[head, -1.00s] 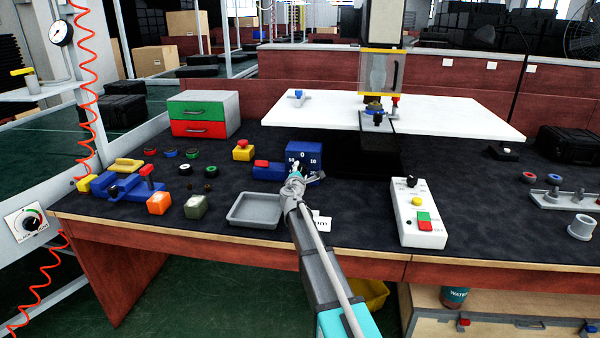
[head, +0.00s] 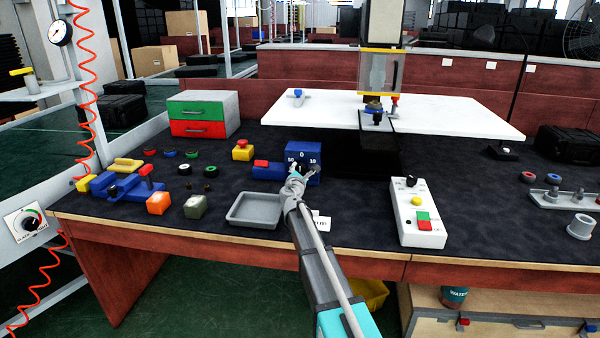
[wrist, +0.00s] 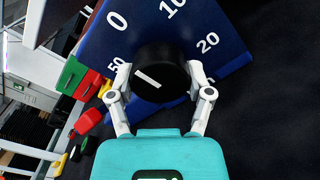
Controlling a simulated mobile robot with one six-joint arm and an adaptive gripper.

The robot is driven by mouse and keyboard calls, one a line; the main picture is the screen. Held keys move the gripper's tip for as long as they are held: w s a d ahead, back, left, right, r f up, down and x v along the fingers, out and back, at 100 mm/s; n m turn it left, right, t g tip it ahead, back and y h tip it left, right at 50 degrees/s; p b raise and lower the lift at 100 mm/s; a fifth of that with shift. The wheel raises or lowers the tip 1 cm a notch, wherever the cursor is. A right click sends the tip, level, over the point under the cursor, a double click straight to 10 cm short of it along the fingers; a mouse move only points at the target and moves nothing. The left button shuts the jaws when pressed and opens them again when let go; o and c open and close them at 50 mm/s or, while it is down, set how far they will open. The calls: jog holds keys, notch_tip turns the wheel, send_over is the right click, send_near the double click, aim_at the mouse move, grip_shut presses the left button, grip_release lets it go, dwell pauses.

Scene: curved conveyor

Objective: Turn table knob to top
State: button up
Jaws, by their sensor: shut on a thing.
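The blue dial box (head: 304,152) stands on the dark table mat, with white numbers on its face, 0 at top centre. Its round black knob (wrist: 160,70) carries a white line. In the wrist view the box face looks tilted, and the line slants, its upper-left end towards the side of the 0 and 50 marks; I cannot tell its exact setting. My gripper (wrist: 160,88) is shut on the knob, one finger on each side. In the head view my gripper (head: 301,172) covers the lower part of the dial face.
A red-topped blue block (head: 266,170) sits just left of the box. A grey tray (head: 255,210) lies in front, and a white control box (head: 418,213) stands to the right. A white raised board (head: 450,117) is behind. The mat between the dial box and control box is mostly clear.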

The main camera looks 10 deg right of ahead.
jog(key=o, duration=1.1)
jog(key=shift+o, duration=0.2)
jog(key=shift+d, duration=0.1)
jog(key=v, duration=1.2)
